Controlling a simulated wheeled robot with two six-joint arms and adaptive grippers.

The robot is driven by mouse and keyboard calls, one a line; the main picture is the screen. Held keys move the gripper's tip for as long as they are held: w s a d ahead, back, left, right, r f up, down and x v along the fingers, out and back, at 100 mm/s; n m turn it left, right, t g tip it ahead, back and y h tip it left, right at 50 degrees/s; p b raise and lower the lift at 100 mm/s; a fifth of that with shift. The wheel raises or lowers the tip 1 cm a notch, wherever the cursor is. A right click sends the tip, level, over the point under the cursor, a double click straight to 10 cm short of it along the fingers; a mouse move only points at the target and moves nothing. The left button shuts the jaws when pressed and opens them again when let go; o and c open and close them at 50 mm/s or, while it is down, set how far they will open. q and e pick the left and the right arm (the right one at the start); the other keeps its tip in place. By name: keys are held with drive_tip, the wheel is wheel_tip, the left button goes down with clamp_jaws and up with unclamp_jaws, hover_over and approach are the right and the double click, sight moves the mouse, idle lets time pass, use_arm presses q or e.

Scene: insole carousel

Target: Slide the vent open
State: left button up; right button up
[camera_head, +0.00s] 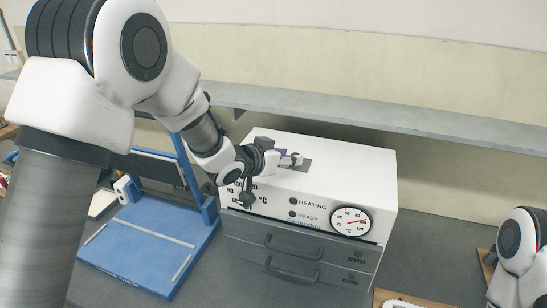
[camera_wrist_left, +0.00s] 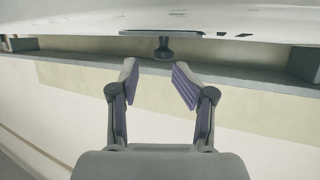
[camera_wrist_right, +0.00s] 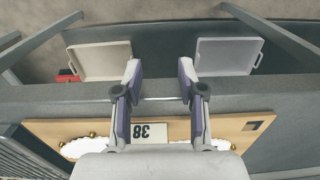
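A white oven (camera_head: 330,185) with a temperature dial and indicator lamps stands on the bench. A dark vent plate (camera_head: 304,166) lies on its top, partly hidden by my left gripper (camera_head: 290,160). In the left wrist view a small dark knob (camera_wrist_left: 162,48) projects from the white surface, just ahead of the fingertips of my left gripper (camera_wrist_left: 155,73). That gripper is open, with nothing visible between its fingers. The knob appears apart from both fingers. My right gripper (camera_wrist_right: 159,70) is open and empty, away from the oven.
A blue stand (camera_head: 150,235) is left of the oven. A grey shelf (camera_head: 390,120) runs along the wall behind it.

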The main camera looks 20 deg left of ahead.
use_arm(q)
drive_tip(key=v, duration=0.9)
drive_tip(key=shift+s, duration=0.25)
drive_tip(key=shift+w, duration=0.1)
